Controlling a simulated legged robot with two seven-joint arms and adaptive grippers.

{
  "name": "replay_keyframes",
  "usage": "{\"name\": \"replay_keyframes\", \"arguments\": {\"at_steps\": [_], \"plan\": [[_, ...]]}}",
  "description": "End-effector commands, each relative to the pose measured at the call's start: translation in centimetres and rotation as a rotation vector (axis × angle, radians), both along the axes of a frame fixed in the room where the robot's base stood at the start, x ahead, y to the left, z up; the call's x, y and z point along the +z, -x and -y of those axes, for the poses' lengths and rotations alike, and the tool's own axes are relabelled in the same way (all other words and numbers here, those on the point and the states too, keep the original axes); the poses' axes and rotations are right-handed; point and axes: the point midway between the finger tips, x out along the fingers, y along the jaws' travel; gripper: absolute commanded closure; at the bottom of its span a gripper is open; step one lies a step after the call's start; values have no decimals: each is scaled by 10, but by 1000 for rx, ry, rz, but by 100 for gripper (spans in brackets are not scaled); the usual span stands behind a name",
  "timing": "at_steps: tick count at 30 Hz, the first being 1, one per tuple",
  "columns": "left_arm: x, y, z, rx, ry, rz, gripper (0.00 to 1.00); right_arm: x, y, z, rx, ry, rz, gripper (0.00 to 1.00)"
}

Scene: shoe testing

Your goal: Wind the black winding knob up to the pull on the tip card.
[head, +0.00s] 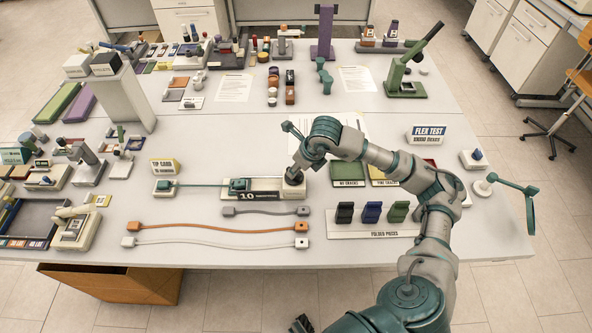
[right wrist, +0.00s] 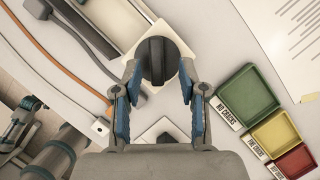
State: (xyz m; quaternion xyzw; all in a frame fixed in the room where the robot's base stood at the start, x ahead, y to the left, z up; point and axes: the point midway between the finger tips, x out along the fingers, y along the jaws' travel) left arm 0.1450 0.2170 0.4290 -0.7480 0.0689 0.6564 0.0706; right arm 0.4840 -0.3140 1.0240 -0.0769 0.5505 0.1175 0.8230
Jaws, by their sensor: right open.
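The black winding knob (head: 294,177) sits at the right end of a pale winding stand (head: 262,184) marked 10. It also shows in the right wrist view (right wrist: 157,58) on a white square plate. My right gripper (right wrist: 159,72) is open, its blue-padded fingertips on either side of the knob; I cannot tell if they touch it. In the head view the right gripper (head: 297,168) is directly over the knob. A green cord runs left from a green block (head: 239,185) on the stand to a small end block (head: 165,187). The tip card (head: 165,167) stands behind that block; its small print is unreadable.
Grey, orange and white cables (head: 218,226) lie in front of the stand. Green, yellow and red trays (right wrist: 247,96) stand to its right. Folded pieces (head: 371,212) stand near the front edge. A flex test sign (head: 427,134) is further right.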

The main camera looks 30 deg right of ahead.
Motion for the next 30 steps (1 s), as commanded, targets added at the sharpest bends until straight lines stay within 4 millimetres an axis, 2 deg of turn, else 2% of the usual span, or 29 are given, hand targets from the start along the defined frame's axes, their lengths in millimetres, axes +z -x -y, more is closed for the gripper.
{"name": "replay_keyframes", "arguments": {"at_steps": [3,6,15,16,20,21,26,30], "plan": [[0,-1,0,0,0,1,43,-14,-5,-3,-1,-1,-1,58],[2,-3,0,0,1,4,43,-19,-8,-3,0,0,0,58],[3,-4,-2,-1,-2,7,43,-22,-9,-1,-1,-1,0,58],[3,-4,-2,-1,-2,6,43,-22,-9,-1,-1,-1,0,63],[2,-3,-2,-1,-2,5,43,-22,-9,-1,-1,-1,0,96],[2,-3,-2,-1,-2,4,43,-22,-9,-1,-1,0,0,100],[1,-1,-2,0,-3,1,43,-22,-9,-1,-6,0,0,100],[-1,1,-2,1,-5,-10,43,-23,-9,-2,-92,1,0,100]]}}
